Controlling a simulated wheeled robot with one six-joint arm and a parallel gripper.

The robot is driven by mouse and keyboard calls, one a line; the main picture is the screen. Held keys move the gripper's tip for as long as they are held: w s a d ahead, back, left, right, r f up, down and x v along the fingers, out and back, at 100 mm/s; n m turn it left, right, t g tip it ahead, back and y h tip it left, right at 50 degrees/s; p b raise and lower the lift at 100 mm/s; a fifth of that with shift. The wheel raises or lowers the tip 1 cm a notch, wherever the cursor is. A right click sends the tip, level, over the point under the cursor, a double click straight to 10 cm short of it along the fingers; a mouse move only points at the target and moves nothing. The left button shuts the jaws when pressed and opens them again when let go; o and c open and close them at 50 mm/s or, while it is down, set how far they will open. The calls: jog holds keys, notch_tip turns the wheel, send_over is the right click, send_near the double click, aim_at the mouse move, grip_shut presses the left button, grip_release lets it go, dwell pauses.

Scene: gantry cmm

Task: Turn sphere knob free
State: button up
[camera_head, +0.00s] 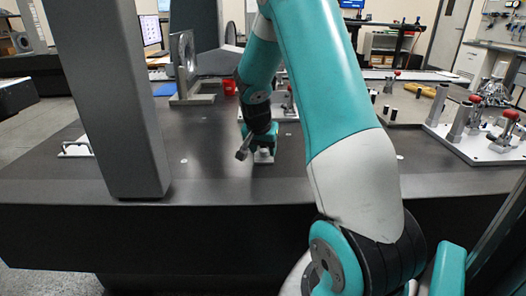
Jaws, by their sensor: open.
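My gripper (264,156) is at the end of the teal arm, low over the front part of the dark table, and is open. It is small here, and my wrist hides part of the space around it. Which knob is the sphere knob is not clear. Red ball-topped knobs stand on a pale fixture plate (476,146) at the right, one at the front (511,115) and one farther left (475,100). Both are well apart from my gripper. I cannot tell whether a knob is hidden behind my wrist.
The dark table (215,180) is mostly bare at front left. A grey upright column (115,100) stands at the left. A small white-handled piece (76,150) lies at far left.

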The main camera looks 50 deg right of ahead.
jog(key=shift+d+f, duration=0.1)
jog(key=shift+f, duration=0.1)
jog(key=c, duration=0.9)
jog(key=shift+c, duration=0.2)
jog(key=n+t+p, duration=0.1)
jog(key=n, duration=0.2)
jog(key=shift+s+r+n+y+p, duration=0.1)
jog(key=shift+n+y+p, duration=0.3)
jog(key=n+t+y+p, duration=0.1)
jog(key=n, duration=0.3)
jog(key=shift+d+n+p, duration=0.1)
jog(key=shift+n+p, duration=0.2)
jog(key=shift+p, duration=0.1)
jog(key=n+t+y+p, duration=0.1)
jog(key=n+y, duration=0.1)
jog(key=n, duration=0.2)
jog(key=n+y+p, duration=0.1)
jog(key=n, duration=0.3)
